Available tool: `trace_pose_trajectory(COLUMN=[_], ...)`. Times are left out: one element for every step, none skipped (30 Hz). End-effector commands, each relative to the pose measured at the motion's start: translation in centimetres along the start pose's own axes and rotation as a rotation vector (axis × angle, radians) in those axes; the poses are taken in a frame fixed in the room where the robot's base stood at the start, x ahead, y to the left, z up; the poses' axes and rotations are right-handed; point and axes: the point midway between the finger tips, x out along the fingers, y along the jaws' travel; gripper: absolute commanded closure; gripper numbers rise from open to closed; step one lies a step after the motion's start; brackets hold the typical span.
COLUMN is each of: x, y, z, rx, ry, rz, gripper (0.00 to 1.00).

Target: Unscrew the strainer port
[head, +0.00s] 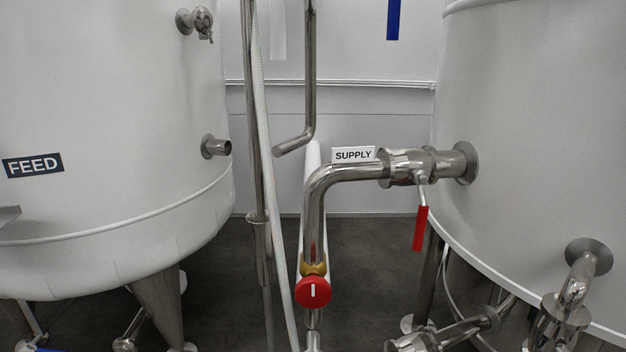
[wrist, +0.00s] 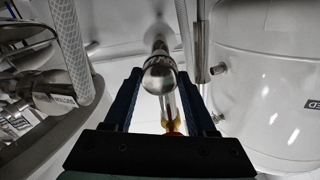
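The strainer port appears to be the round red cap (head: 314,291) with a white bar mark. It sits below a brass fitting (head: 314,268) on the vertical steel supply pipe (head: 314,220) in the head view. My gripper (wrist: 162,78) shows only in the wrist view, with its two dark fingers apart. A shiny rounded steel pipe (wrist: 158,76) shows between the fingers in the picture; I cannot tell its depth or any contact. A small yellow and red part (wrist: 173,126) shows below it, partly hidden by the gripper's crossbar. Nothing is visibly gripped.
The white FEED tank (head: 110,110) stands left and another white tank (head: 540,130) right. A valve with a red lever (head: 420,228) sits beside the SUPPLY sign (head: 353,154). Vertical pipes and a pale hose (head: 262,120) run close left of the cap. Dark floor (head: 375,270) lies behind.

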Motion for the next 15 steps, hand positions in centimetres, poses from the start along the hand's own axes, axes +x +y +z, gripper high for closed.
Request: trace_pose_trajectory(x=[-0.01,-0.01,-0.01,-0.01,-0.01,-0.01,-0.01,-0.02,-0.02,-0.02,-0.02,-0.02,-0.03,-0.03,-0.03], y=[0.21,0.22,0.23,0.24,0.25,0.27,0.28,0.29,0.3,0.31,0.31,0.3,0.29,0.32,0.38], z=[-0.02,-0.02,-0.02,-0.02,-0.02,-0.02,-0.02,-0.02,-0.02,-0.01,0.01,0.04,0.06,0.07,0.11], rx=[0.0,0.0,0.0,-0.001,-0.001,-0.001,-0.001,-0.001,-0.002,-0.008,-0.02,-0.05,-0.081,-0.118,-0.173], ry=[0.0,0.0,0.0,0.0,0.0,0.0,0.0,0.0,0.0,0.0,0.0,0.0,0.0,0.0,0.0], rz=[0.004,0.004,0.004,0.004,0.005,0.005,0.005,0.005,0.006,0.006,0.006,0.005,0.005,0.005,0.006], gripper=[0.84,0.89,0.96,1.0,1.0,1.0,1.0,1.0,1.0,1.0,1.0,1.0,1.0,1.0,1.0])
